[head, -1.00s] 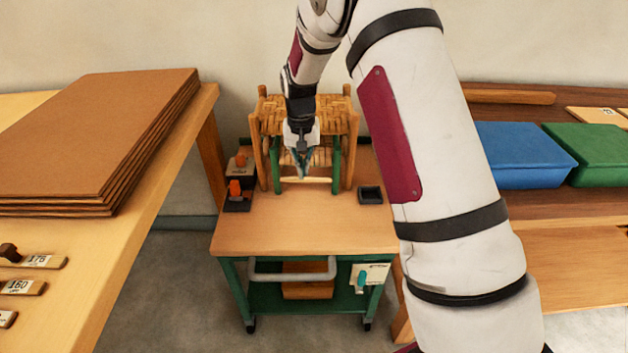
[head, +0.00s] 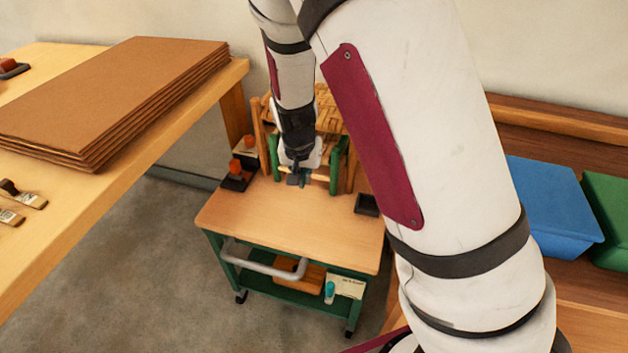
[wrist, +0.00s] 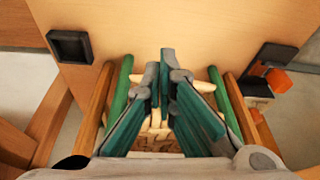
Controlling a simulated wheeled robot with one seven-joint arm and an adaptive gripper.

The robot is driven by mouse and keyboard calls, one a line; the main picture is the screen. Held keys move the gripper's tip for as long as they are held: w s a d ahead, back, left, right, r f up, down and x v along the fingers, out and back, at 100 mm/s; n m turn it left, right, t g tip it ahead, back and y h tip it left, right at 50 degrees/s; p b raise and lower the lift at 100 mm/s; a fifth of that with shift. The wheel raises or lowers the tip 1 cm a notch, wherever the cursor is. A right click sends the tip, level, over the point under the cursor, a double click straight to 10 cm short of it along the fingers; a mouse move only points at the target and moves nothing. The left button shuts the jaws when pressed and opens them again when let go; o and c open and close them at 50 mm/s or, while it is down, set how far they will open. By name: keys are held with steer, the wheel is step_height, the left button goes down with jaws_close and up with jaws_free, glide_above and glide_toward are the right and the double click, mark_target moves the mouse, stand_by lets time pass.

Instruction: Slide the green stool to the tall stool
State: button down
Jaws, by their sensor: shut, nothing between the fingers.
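The green stool (head: 334,172) has green legs and stands on the trolley top, low at the front of the tall stool. The tall stool (head: 325,102) has a woven tan seat and wooden posts. In the wrist view a green leg (wrist: 118,95) shows on each side, inside the tall stool's wooden posts (wrist: 95,112). My gripper (head: 297,182) is shut and empty, pointing down at the front between the green legs; its teal fingers also show in the wrist view (wrist: 165,75). My wrist hides the middle of both stools. I cannot tell whether the fingers touch the green stool.
The trolley top (head: 290,220) is clear in front. A dark square tray (head: 367,205) lies to the right, and an orange-knobbed block (head: 236,178) to the left. A bench with stacked brown boards (head: 110,95) stands left. A blue bin (head: 550,205) stands right, beyond my arm.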

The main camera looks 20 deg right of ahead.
mark_target(313, 173)
steer(key=b+x, duration=0.2)
steer(key=x, duration=0.7)
steer(key=shift+d+f+b, duration=0.1)
steer(key=shift+f+b, duration=0.3)
steer(key=shift+w+d+f, duration=0.1)
steer(key=shift+w+d, duration=0.15)
steer(key=shift+w, duration=0.25)
steer(key=shift+w+d+f, duration=0.1)
steer(key=shift+w+d, duration=0.2)
steer(key=shift+w, duration=0.25)
steer(key=shift+w+d+r+b, duration=0.1)
steer(key=shift+w+d+b, duration=0.3)
steer(key=shift+w, duration=0.4)
steer(key=shift+w+d+b, duration=0.25)
steer(key=shift+w+d, duration=0.2)
steer(key=shift+w, duration=0.4)
steer(key=shift+w+d+b, duration=0.2)
steer(key=shift+w+d, duration=0.3)
steer(key=shift+w, duration=0.35)
